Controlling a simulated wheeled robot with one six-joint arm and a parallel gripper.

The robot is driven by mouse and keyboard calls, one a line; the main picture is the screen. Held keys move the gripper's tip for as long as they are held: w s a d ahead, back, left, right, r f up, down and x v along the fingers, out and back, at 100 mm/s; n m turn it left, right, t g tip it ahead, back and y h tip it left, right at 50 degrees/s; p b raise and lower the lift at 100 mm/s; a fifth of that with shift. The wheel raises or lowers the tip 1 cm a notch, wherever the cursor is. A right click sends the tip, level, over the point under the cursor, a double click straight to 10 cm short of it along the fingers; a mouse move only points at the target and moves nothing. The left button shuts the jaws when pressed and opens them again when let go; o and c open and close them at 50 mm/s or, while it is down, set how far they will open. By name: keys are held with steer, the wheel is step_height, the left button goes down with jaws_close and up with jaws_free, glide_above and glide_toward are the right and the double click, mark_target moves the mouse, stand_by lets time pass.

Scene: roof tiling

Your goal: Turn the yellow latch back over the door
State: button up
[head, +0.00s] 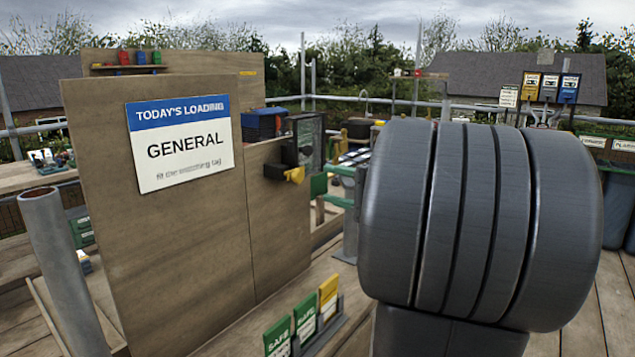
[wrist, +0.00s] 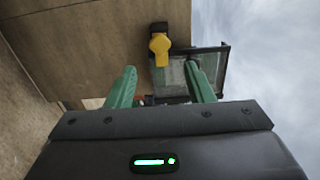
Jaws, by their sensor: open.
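The yellow latch (head: 294,174) sits on a dark block at the right edge of the wooden panel. My gripper (wrist: 165,74) has green fingers, spread apart and empty. In the head view the gripper (head: 326,186) is just right of the latch, partly hidden by my large grey arm link.
The wooden panel (head: 200,220) with a loading sign (head: 182,143) stands close on the left. A rack of green and yellow cards (head: 306,319) is at the front bottom. A blue box (head: 262,124) sits behind the panel. A grey post (head: 62,265) stands at far left.

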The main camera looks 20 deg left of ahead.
mark_target(301, 177)
steer(key=v, duration=0.6)
steer(key=shift+d, duration=0.2)
steer(key=shift+s, duration=0.15)
steer(key=x, duration=1.4)
steer(key=shift+d, duration=0.1)
steer(key=shift+d, duration=0.1)
